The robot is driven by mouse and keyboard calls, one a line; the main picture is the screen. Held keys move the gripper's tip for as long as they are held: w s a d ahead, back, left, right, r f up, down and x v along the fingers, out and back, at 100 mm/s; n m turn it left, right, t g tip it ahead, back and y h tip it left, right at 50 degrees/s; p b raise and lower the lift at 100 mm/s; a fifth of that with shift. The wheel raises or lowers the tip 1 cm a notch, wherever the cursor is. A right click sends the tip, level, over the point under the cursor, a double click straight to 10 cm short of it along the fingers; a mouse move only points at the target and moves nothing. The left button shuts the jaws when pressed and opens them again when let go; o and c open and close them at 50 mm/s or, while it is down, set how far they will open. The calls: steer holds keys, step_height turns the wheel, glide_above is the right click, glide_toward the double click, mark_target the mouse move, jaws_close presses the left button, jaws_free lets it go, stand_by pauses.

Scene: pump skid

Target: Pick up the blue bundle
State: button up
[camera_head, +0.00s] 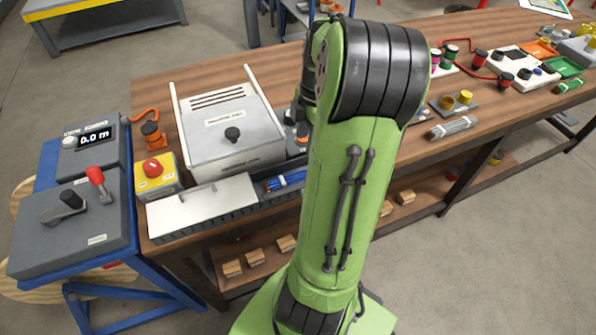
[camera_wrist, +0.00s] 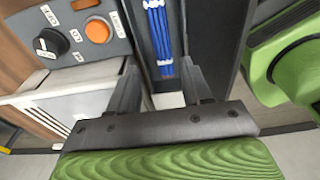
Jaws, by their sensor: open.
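The blue bundle (camera_head: 284,180) lies in a dark grey tray along the front of the wooden bench, just right of a white lid. It also shows in the wrist view (camera_wrist: 158,35) as blue strands with white ties, standing lengthwise between dark tray walls. My gripper (camera_wrist: 158,75) is open, its two dark fingers on either side of the near end of the bundle. I cannot tell how far above the bundle the fingertips are. In the head view my green arm hides the gripper and part of the tray.
A grey box with a black knob (camera_head: 232,134) stands behind the tray. A control panel with an orange button (camera_wrist: 97,31) is beside the gripper. A yellow box with a red button (camera_head: 155,172) is at the left. A grey bundle (camera_head: 453,127) lies farther right.

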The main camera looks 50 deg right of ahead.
steer(key=b, duration=0.2)
glide_above(303, 173)
steer(key=f, duration=0.7)
steer(key=shift+d, duration=0.4)
steer(key=f+b, duration=0.1)
steer(key=f, duration=0.1)
steer(key=f+b, duration=0.1)
steer(key=f, duration=0.1)
steer(key=f+b, duration=0.1)
steer(key=shift+a+f, duration=0.3)
steer(key=shift+f, duration=0.1)
steer(key=shift+r, duration=0.1)
steer(key=shift+c, duration=0.3)
steer(key=c, duration=0.6)
steer(key=shift+o, duration=0.2)
steer(key=shift+r, duration=0.1)
